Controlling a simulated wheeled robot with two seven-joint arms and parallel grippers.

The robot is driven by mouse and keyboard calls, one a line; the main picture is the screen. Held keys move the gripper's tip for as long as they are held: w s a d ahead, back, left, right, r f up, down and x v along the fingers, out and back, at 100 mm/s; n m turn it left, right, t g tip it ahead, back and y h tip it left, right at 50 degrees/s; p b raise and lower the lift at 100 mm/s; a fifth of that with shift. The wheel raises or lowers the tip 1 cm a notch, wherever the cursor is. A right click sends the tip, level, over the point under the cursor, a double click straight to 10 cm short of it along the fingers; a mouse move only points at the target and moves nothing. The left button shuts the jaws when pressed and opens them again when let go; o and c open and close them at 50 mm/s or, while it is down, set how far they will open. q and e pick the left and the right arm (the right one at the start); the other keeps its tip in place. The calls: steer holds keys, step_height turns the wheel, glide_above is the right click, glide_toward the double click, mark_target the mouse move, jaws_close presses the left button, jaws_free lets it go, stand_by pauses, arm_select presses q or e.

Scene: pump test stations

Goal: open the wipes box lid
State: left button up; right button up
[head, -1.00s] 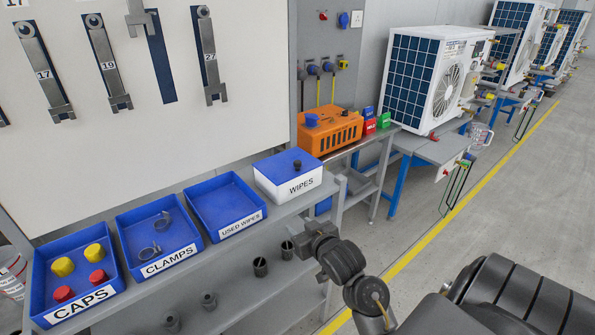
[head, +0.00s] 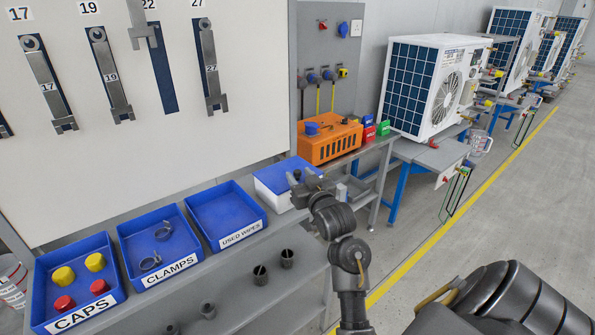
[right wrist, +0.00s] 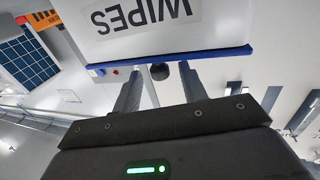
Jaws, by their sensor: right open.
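The wipes box (head: 272,198) is white with a blue lid (head: 268,176) and stands on the shelf. The lid looks closed. In the right wrist view, the box (right wrist: 205,22) appears upside down with its WIPES label, and the blue lid rim (right wrist: 170,60) runs across the picture. A dark round knob (right wrist: 160,72) on the lid lies between my right fingertips. My right gripper (head: 303,178), also in the right wrist view (right wrist: 158,78), is open at the knob; I cannot tell whether either finger touches it. It partly hides the box in the head view. My left gripper is not in view.
Blue trays for used wipes (head: 227,213), clamps (head: 160,246) and caps (head: 77,281) stand left of the box. An orange machine (head: 330,142) stands behind it to the right. Dark cups (head: 287,258) stand on the lower shelf.

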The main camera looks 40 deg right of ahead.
mark_target(288, 169)
steer(key=shift+x, duration=1.3)
steer(key=shift+c, duration=0.4)
jaws_close()
